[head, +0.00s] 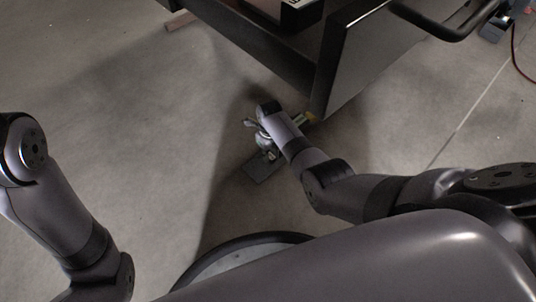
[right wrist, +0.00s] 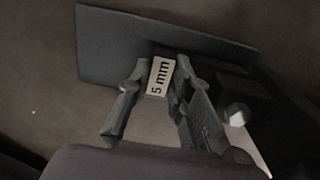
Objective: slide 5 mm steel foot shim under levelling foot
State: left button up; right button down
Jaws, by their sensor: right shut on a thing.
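The steel foot shim is a flat dark plate (head: 262,168) low over or on the floor, in the middle of the head view. In the right wrist view the dark plate (right wrist: 125,45) spans the top, with a pale "5 mm" label (right wrist: 158,76) on it. My right gripper (head: 267,150) reaches down to it, and its fingers (right wrist: 161,72) are shut on the shim at the labelled part. I cannot make out the levelling foot; my right arm covers part of the floor by the machine corner. My left arm shows at the left, but its gripper is out of view.
A dark machine frame with a large side panel (head: 362,50) stands above the floor at the top, its lower corner close to my right arm. A black handle (head: 440,32) juts out at upper right. A hex bolt head (right wrist: 237,115) shows right of the fingers. Floor at left is clear.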

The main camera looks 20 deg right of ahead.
jog(key=shift+w+d, duration=0.1)
jog(key=shift+d, duration=0.1)
jog(key=c, duration=1.8)
grip_release()
jog(key=o, duration=0.4)
jog(key=shift+w+d, duration=0.1)
jog(key=shift+o, duration=0.2)
jog(key=shift+r, duration=0.1)
notch_tip(320, 180, up, 12)
